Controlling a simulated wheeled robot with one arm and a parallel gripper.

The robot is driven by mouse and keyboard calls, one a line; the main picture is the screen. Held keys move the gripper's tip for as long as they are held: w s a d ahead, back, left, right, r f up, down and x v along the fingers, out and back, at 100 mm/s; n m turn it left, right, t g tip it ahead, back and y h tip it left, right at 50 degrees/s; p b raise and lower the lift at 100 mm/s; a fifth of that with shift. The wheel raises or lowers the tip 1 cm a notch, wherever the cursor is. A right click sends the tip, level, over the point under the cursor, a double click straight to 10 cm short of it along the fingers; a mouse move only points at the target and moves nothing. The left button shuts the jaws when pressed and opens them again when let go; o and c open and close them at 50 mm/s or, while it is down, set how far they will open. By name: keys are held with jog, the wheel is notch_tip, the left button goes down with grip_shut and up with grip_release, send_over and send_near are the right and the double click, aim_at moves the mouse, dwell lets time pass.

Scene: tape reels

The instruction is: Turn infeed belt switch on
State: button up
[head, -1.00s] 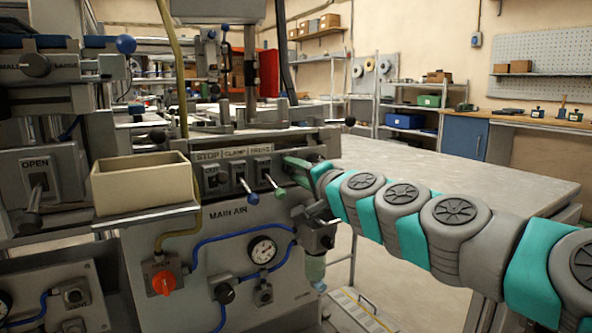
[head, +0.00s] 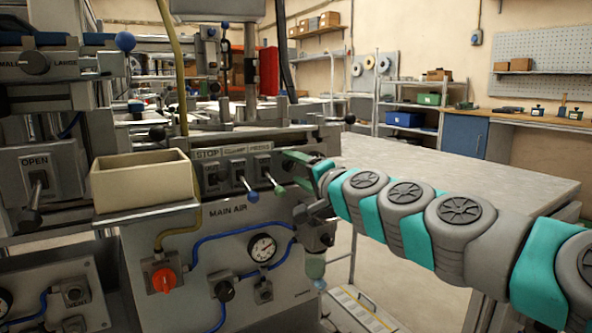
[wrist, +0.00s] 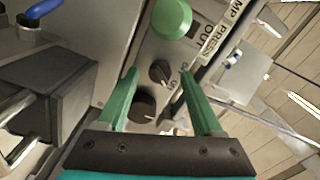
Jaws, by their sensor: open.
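In the wrist view my gripper (wrist: 158,74) is open, its two green fingers spread either side of a small black rotary knob (wrist: 161,72) on a grey panel. A larger black knob (wrist: 145,102) sits nearer, also between the fingers as seen. No label reading infeed belt is legible, so I cannot tell which control is that switch. Small lettering beside the smaller knob is partly hidden by the right finger. In the head view my gripper (head: 300,157) is at the right end of the machine's control panel; its fingertips are hard to make out and contact cannot be judged.
A round green button (wrist: 172,18) lies beyond the knobs. In the head view, several levers, including a green-tipped one (head: 279,190), stand left of my gripper. A cream bin (head: 143,183) and a red main air knob (head: 164,280) are further left. A grey table (head: 450,180) lies behind my arm.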

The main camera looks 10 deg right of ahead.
jog(key=v, duration=0.7)
jog(key=shift+b, duration=0.35)
jog(key=shift+s, duration=0.1)
